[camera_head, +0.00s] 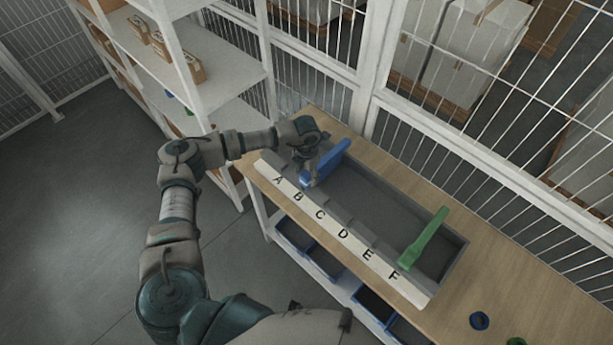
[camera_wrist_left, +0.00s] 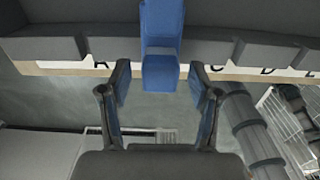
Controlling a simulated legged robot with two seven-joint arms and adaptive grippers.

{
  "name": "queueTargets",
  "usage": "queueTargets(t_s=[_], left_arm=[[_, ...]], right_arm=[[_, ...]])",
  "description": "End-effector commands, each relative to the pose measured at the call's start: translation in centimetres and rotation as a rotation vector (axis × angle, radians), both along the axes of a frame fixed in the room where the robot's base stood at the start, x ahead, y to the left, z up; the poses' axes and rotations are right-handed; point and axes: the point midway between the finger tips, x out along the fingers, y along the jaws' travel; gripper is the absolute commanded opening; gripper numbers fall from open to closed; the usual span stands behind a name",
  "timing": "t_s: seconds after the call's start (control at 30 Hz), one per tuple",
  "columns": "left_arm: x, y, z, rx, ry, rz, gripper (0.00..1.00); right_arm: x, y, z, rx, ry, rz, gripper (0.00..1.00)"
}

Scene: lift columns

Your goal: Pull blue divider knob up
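The blue divider (camera_head: 328,163) stands across the grey tray (camera_head: 372,208) near its left end, around letter B. In the left wrist view the blue divider (camera_wrist_left: 161,28) shows at the top centre with its knob (camera_wrist_left: 160,73) below it. My left gripper (camera_head: 308,165) is beside the divider's near left end. In the left wrist view my left gripper (camera_wrist_left: 161,88) is open, with one finger on each side of the knob and visible gaps. My right gripper is not in view.
A green divider (camera_head: 424,238) stands near the tray's right end by letter F. The lettered white strip (camera_head: 333,228) runs along the tray's front. Wire fencing stands behind; shelves (camera_head: 215,75) stand at left.

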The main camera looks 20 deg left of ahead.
Motion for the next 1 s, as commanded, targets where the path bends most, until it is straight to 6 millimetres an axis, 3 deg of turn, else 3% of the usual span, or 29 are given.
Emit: queueTargets(t_s=[0.47, 1.0], left_arm=[[0.0, 0.0, 0.2, 0.000, -0.001, 0.000, 0.62], [0.1, 0.0, 5.7, -0.001, -0.001, 0.000, 0.62]], right_arm=[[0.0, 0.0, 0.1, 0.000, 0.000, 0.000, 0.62], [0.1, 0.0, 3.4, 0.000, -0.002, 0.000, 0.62]])
